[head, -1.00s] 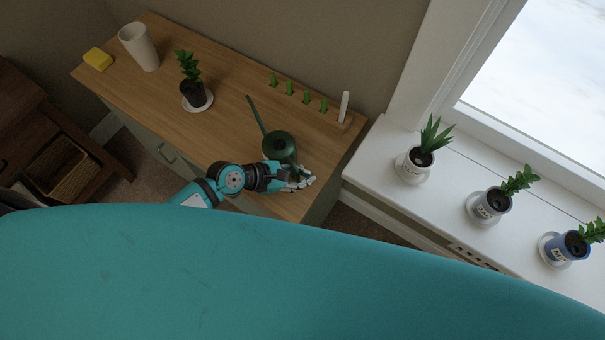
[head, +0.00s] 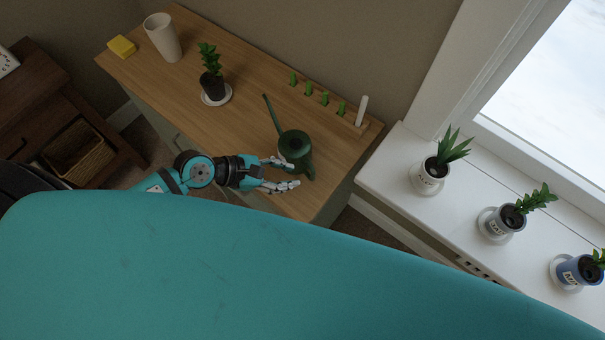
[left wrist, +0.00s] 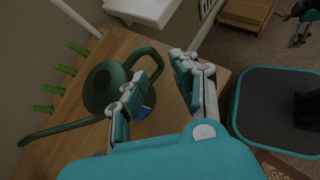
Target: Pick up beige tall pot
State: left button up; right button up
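The beige tall pot (head: 163,38) stands upright at the far left end of the wooden cabinet top (head: 240,75), near the wall. It looks empty of plants. My left gripper (head: 291,173) is far from it, over the cabinet's front right part, beside the green watering can (head: 293,148). Its fingers are spread apart with nothing held between them. In the left wrist view the open fingers (left wrist: 158,82) show close to the can (left wrist: 110,88). The pot does not show in that view.
A potted plant (head: 212,84) on a white saucer stands between pot and can. A yellow sponge (head: 121,47) lies left of the pot. A rack with green pieces (head: 325,98) lines the back. Potted plants (head: 432,174) stand on the white sill. The cabinet's middle front is clear.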

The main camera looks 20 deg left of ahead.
aim_at(160, 28)
jog(key=u, duration=1.5)
